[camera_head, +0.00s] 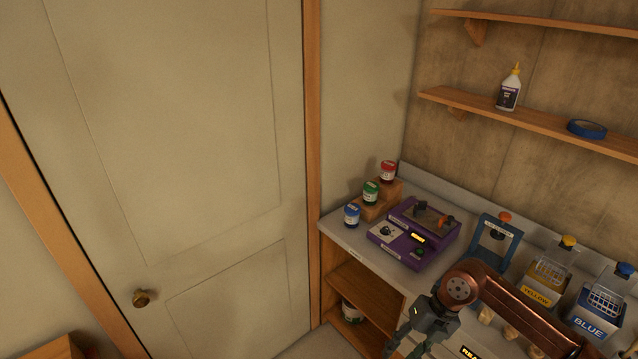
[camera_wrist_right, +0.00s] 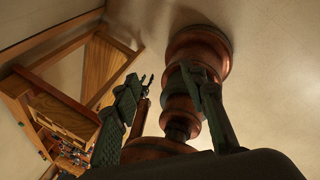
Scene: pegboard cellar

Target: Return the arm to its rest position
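My right arm comes in from the lower right in the head view, with copper links. Its dark green-grey right gripper (camera_head: 404,342) hangs in front of the counter's front edge and points down to the left. In the right wrist view the two fingers of the right gripper (camera_wrist_right: 160,82) stand apart with nothing between them. Behind them are copper parts that look like my own body. My left gripper is in neither view.
A closed door (camera_head: 180,130) fills the left.

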